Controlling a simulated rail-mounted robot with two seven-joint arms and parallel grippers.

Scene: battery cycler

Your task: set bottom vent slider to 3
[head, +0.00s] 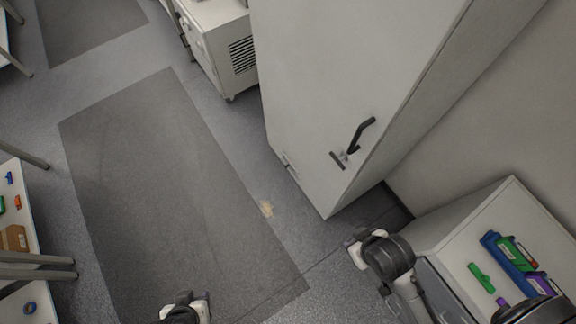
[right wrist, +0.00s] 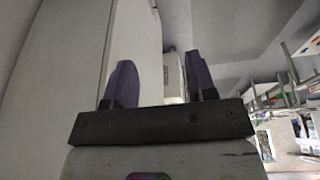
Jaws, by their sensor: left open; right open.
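The tall light-grey cabinet (head: 345,70) fills the upper middle of the head view, with a dark lever handle (head: 362,135) on its front. A small light fitting (head: 289,163) sits low on that front, near the bottom edge. It may be the bottom vent slider, but its setting is too small to read. My left gripper (head: 202,307) is at the bottom edge, over the floor, apart from the cabinet; its fingers barely show. My right gripper (head: 354,240) is right of it, below the cabinet's lower corner. In the right wrist view its dark fingers (right wrist: 160,85) are apart, with nothing between them.
A low cabinet (head: 470,225) with blue, green and purple items on top stands at the lower right. A white vented unit (head: 222,48) stands beyond the tall cabinet. A table (head: 18,225) with small items is at the left. The dark floor mat (head: 175,200) is clear.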

